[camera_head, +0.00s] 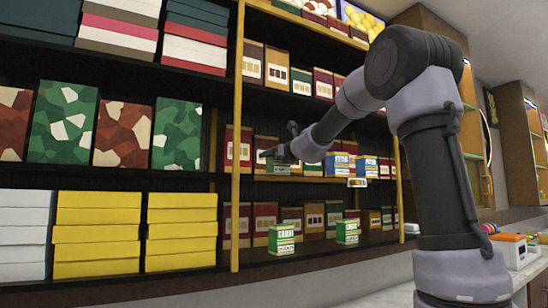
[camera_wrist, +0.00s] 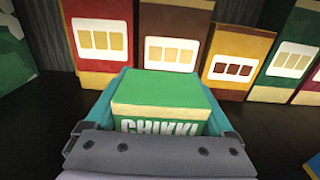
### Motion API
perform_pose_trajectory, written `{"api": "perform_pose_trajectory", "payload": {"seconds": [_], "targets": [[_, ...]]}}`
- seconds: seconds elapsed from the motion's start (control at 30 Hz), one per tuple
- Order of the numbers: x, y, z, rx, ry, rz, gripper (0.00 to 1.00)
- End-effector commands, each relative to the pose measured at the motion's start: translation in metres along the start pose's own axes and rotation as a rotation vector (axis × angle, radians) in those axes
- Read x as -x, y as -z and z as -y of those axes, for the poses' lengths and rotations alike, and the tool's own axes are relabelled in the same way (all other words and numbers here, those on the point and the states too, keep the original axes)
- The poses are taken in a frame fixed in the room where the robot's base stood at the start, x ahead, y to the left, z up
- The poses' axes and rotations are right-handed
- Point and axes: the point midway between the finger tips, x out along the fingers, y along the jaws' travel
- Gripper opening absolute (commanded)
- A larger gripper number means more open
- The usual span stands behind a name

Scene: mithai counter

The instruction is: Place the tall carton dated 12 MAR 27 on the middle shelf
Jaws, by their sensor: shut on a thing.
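My gripper (camera_wrist: 166,112) is shut on a green CHIKKI carton (camera_wrist: 160,90) with a cream band, its teal fingers on either side. In the head view my gripper (camera_head: 280,152) is at the front of the middle shelf (camera_head: 310,181) in the bay right of the yellow post. The held carton (camera_head: 283,168) is partly hidden there; I cannot tell if it touches the shelf. No date on it is readable. Two similar green cartons stand on the shelf below, one at left (camera_head: 281,240) and one at right (camera_head: 348,232).
Blue-and-white cartons (camera_head: 340,165) stand right of my gripper on the same shelf. A row of brown, red and yellow boxes (camera_wrist: 182,35) stands behind the held carton. A yellow post (camera_head: 238,130) is close on the left. A small tag (camera_head: 357,183) sits at the shelf edge.

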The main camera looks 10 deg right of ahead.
Motion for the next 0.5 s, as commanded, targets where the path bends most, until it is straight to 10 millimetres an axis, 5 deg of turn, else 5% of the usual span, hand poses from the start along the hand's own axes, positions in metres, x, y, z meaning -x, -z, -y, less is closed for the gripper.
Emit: {"api": "perform_pose_trajectory", "payload": {"seconds": [0.2, 0.23, 0.5], "targets": [[0.0, 0.0022, -0.0001, -0.002, 0.0, 0.0, 0.15], [0.0, 0.0027, 0.0, -0.002, 0.0, -0.001, 0.95], [-0.0001, 0.0016, -0.0001, -0.001, 0.0, 0.0, 1.0]]}}
